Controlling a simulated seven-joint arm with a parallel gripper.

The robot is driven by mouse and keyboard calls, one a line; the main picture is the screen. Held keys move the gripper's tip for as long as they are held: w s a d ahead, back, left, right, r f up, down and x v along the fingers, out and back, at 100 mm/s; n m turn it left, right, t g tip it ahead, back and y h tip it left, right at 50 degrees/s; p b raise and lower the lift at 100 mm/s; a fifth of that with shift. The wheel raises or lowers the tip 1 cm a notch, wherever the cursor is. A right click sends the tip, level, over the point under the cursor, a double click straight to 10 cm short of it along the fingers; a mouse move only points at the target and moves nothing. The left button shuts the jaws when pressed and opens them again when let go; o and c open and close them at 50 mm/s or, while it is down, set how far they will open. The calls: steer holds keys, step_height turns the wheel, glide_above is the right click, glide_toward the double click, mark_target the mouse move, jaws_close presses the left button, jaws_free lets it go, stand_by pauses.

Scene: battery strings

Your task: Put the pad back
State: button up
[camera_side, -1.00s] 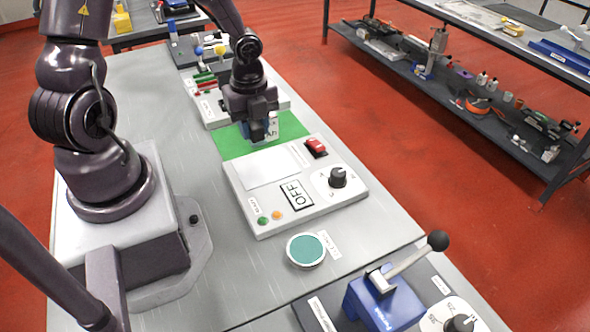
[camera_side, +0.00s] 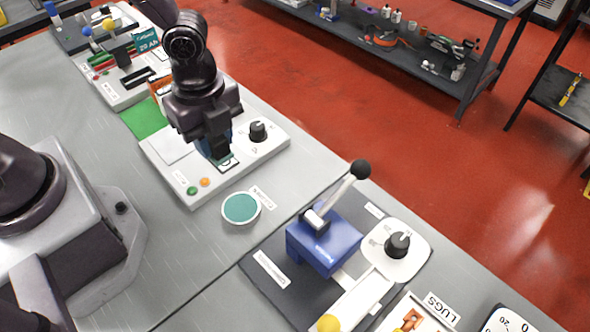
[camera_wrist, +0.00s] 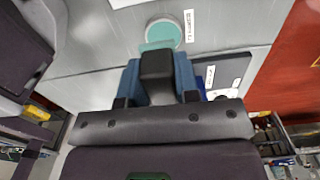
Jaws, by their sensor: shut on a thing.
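My gripper (camera_side: 218,150) points down over the white OFF-display box (camera_side: 170,146). Its blue fingers (camera_wrist: 157,78) are shut on a small teal piece (camera_wrist: 155,46), which looks like the pad. Most of the piece is hidden by the fingers, and I cannot tell whether it touches the box. A round white-rimmed dish with a teal face (camera_side: 241,208) lies on the bench, in front of the box and apart from the gripper. It also shows in the wrist view (camera_wrist: 163,33), beyond the fingertips, with a white label beside it.
A blue lever press (camera_side: 322,243) stands on a dark plate to the right of the dish. A black knob (camera_side: 258,131) rises from the box, close to my gripper. A green mat (camera_side: 143,118) lies behind the box. The bench left of the dish is clear.

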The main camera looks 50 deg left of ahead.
steer(key=w+d+f, duration=0.3)
steer(key=w+f, duration=0.1)
steer(key=w, duration=0.5)
glide_above(294, 172)
steer(key=f, duration=0.5)
steer(key=shift+s+a, duration=0.1)
steer(key=shift+s, duration=0.3)
steer(key=shift+w+f, duration=0.15)
steer(key=shift+f, duration=0.05)
steer(key=shift+w+f, duration=0.2)
steer(key=shift+f, duration=1.55)
steer(key=shift+f, duration=0.15)
steer(key=o, duration=0.9)
